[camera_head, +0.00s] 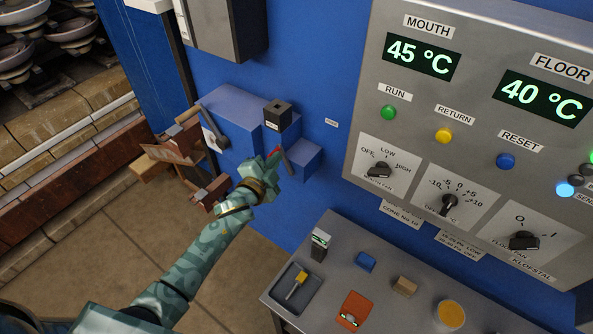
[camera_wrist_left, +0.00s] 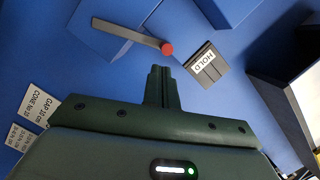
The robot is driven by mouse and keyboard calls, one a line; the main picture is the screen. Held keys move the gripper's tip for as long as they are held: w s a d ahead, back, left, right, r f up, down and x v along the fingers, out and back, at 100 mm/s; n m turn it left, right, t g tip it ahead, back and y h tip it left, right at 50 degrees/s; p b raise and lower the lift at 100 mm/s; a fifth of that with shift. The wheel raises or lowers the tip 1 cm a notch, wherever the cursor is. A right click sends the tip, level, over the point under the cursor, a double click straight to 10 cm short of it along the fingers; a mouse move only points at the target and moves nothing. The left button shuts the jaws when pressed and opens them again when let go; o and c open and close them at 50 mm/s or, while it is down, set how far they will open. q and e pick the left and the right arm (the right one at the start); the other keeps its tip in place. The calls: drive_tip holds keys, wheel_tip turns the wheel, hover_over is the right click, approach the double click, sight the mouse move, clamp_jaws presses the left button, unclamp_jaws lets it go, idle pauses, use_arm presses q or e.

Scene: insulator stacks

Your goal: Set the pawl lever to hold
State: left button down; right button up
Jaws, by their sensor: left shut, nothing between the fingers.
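The pawl lever (camera_wrist_left: 130,35) is a grey bar with a red knob (camera_wrist_left: 167,48) at its end, on a blue housing. The knob points toward a dark grey block with a HOLD label (camera_wrist_left: 205,62), and a gap shows between them. In the head view the red tip (camera_head: 276,151) shows just beyond my left gripper (camera_head: 274,163), which partly hides the lever. In the wrist view the left gripper (camera_wrist_left: 160,72) is shut and empty, its tips just below the knob; contact cannot be told. My right gripper is not in view.
A steel control panel (camera_head: 400,112) with knobs and displays stands at the right. A steel table (camera_head: 383,268) below it carries a tray (camera_head: 315,284) and small items. Another grey lever (camera_head: 214,136) and brown brackets (camera_head: 172,150) are left of the gripper.

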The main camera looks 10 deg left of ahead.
use_arm(q)
drive_tip(key=shift+w+a+f+n+p, duration=0.1)
drive_tip(key=shift+w+a+n+p, duration=0.15)
drive_tip(key=shift+a+n+p, duration=0.45)
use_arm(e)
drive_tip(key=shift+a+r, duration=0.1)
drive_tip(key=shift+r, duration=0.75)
